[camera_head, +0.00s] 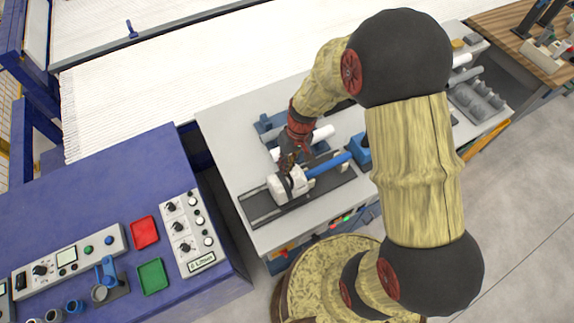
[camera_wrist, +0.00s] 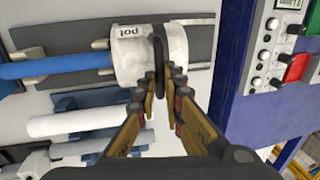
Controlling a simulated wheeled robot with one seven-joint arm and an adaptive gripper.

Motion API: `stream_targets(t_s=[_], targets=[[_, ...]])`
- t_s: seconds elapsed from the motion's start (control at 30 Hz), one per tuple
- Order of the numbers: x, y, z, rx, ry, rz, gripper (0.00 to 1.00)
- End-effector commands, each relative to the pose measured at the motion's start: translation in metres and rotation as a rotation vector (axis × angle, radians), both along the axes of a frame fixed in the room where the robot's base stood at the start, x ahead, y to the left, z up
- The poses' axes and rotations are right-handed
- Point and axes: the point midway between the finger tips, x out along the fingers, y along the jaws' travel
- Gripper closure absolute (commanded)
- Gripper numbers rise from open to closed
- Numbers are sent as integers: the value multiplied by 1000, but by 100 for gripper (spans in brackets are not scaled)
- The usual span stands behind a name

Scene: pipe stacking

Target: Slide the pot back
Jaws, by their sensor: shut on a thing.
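The pot (camera_head: 277,188) is a white cylindrical block on a dark rail (camera_head: 263,205) on the grey-white workbench. In the wrist view the pot (camera_wrist: 131,46) carries the label "pot", which appears upside down. My gripper (camera_head: 291,166) reaches down to it from above. In the wrist view my gripper (camera_wrist: 161,83) has its fingers closed on a thin dark part at the middle of the pot. A blue pipe (camera_head: 329,165) lies in line with the pot along the rail, its end at a smaller white piece beside the pot.
White pipes (camera_head: 323,133) rest on blue holders behind the rail. A blue console (camera_head: 95,220) with knobs, a red tray (camera_head: 145,232) and a green tray (camera_head: 153,276) stands at the left. Grey holders (camera_head: 475,102) sit at the bench's right end.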

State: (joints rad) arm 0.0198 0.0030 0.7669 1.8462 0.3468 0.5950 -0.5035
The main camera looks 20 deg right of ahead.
Motion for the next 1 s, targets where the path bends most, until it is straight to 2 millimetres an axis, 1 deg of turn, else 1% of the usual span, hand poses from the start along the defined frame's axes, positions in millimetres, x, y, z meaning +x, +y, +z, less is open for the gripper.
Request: stream_targets(t_s=[0.07, 0.17, 0.4, 0.5, 0.6, 0.73, 1.0], targets=[[0, 3, 0, 0, 0, 1, 100], [-2, 15, 0, 0, -1, 5, 100], [-13, 68, 0, 1, -1, 7, 100], [-16, 86, 0, 1, -1, 6, 100], [-18, 97, 0, 1, -1, 4, 100], [-20, 103, 0, 1, 0, 2, 100], [-20, 104, 1, 2, 0, 0, 100]])
